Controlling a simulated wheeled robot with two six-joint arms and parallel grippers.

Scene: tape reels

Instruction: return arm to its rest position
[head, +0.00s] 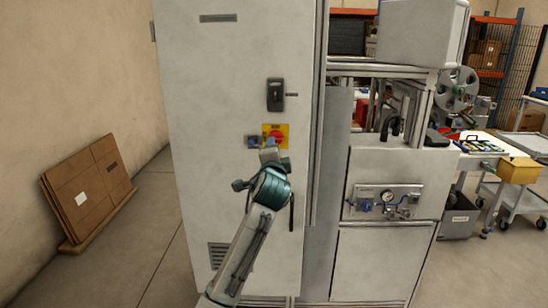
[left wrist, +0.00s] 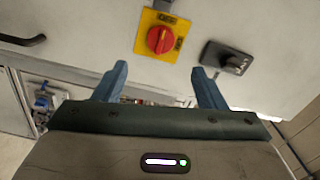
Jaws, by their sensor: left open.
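My left arm rises from the bottom of the head view, in front of a tall pale cabinet (head: 235,70). My left gripper (head: 254,142) is at the left edge of a yellow plate (head: 267,127) with a red rotary knob (head: 275,137). In the left wrist view my left gripper (left wrist: 159,70) has its two blue fingers spread wide with nothing between them. The red knob (left wrist: 160,40) on its yellow plate (left wrist: 150,20) lies beyond the fingertips, apart from them. Part of the knob is hidden in the head view. My right gripper is out of view.
A black latch (head: 275,95) sits above the knob and a dark handle (head: 291,210) below it. A machine with a gauge panel (head: 384,202) adjoins the cabinet at right. Flat cardboard boxes (head: 90,190) lean on the left wall. The floor between is clear.

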